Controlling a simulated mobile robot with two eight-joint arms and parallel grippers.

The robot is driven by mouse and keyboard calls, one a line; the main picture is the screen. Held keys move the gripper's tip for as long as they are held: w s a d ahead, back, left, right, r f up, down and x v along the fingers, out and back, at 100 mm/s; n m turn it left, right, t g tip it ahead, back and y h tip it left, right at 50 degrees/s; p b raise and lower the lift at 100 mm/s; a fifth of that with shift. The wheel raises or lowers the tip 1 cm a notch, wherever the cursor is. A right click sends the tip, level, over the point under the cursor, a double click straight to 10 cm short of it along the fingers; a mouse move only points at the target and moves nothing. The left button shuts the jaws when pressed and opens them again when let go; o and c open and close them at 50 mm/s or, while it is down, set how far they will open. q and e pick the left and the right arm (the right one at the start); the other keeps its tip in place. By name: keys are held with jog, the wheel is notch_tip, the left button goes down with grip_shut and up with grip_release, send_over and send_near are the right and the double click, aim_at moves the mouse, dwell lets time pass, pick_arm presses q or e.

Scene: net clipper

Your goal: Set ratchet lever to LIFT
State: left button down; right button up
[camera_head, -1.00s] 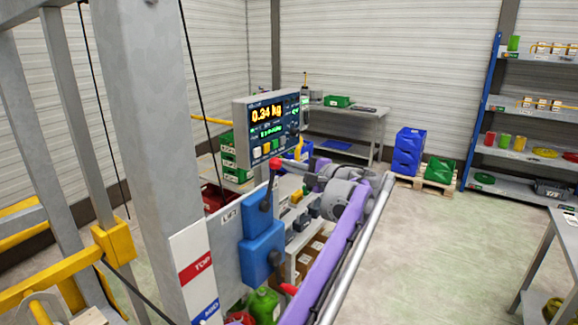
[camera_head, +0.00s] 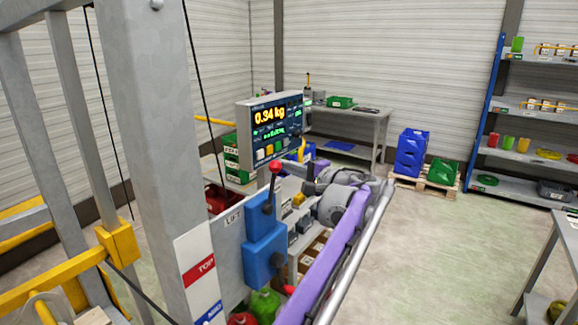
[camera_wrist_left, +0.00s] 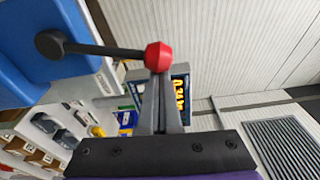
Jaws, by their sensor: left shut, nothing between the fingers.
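The ratchet lever is a black arm with a red knob (camera_head: 275,167), standing nearly upright on a blue ratchet box (camera_head: 264,248). My left gripper (camera_head: 309,174) is shut and empty, to the right of the knob in the head view. In the left wrist view, the black lever runs across to the red knob (camera_wrist_left: 158,57), which overlaps the tips of my shut fingers (camera_wrist_left: 160,85). Contact there cannot be told. My right gripper is out of view.
A display reading 0.34 kg (camera_head: 270,130) stands just behind the lever. A second red-tipped lever (camera_head: 288,289) is low on the blue box. A grey post (camera_head: 150,140) and yellow rail (camera_head: 50,275) stand at the left. Open floor (camera_head: 440,250) lies to the right.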

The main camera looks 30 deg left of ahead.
pick_arm(q)
jog(key=s+r+n+p, duration=0.1)
jog(key=s+n, duration=0.3)
jog(key=s, duration=0.5)
jog(key=shift+a+y+p, duration=0.3)
jog(key=shift+a+p, duration=0.1)
jog(key=shift+p, duration=0.25)
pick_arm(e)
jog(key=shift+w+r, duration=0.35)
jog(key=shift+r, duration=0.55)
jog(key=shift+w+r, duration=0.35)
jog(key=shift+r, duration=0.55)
